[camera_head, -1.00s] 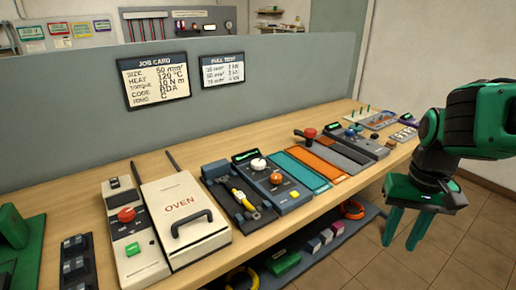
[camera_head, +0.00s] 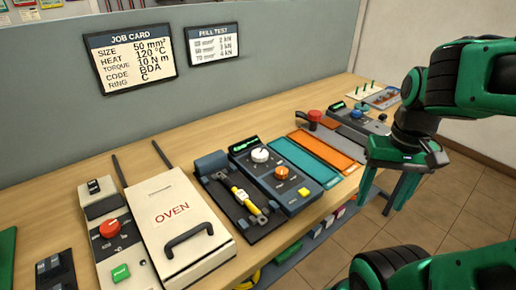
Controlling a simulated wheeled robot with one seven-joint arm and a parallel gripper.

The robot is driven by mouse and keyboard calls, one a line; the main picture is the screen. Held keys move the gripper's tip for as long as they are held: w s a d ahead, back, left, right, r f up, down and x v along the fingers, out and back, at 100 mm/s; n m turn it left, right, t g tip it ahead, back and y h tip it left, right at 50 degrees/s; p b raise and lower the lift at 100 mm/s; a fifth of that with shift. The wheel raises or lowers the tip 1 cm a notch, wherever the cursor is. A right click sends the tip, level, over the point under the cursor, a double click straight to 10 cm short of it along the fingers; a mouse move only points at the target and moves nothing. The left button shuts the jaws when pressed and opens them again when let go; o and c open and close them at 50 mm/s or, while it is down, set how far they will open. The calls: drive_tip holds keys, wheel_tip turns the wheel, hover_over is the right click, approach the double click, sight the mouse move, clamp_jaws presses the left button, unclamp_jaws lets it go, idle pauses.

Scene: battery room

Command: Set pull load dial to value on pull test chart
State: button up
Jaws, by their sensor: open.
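The pull test chart (camera_head: 213,43) hangs on the grey partition; its rows are small, seeming to end in 2, 3 and 4 kN, with the mm² sizes blurred. The job card (camera_head: 131,56) to its left reads size 50 mm². On the bench, a dark blue-grey unit (camera_head: 292,198) has a green-lit display (camera_head: 244,144), a white dial (camera_head: 261,155), an orange knob (camera_head: 282,173) and a yellow button (camera_head: 304,192). Their labels are too small to read. My gripper (camera_head: 386,195) is open and empty, fingers down, right of the unit and beyond the bench's front edge.
Left of the unit are a dark fixture holding a yellow piece (camera_head: 243,197), the white oven (camera_head: 178,225) and a panel with a red knob (camera_head: 109,229). Teal (camera_head: 302,163) and orange (camera_head: 322,152) mats lie to its right. A red-topped device (camera_head: 315,116) stands behind them.

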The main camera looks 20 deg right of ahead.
drive_tip(key=w+a+r+n, duration=0.2)
drive_tip(key=w+r+n, duration=0.2)
drive_tip(key=w+n, duration=0.55)
drive_tip(key=r+n, duration=0.2)
drive_tip(key=n, duration=1.9)
hover_over(260, 153)
wheel_tip(260, 153, down, 10)
drive_tip(key=shift+f, duration=0.1)
drive_tip(key=shift+c, duration=0.2)
drive_tip(key=c, duration=1)
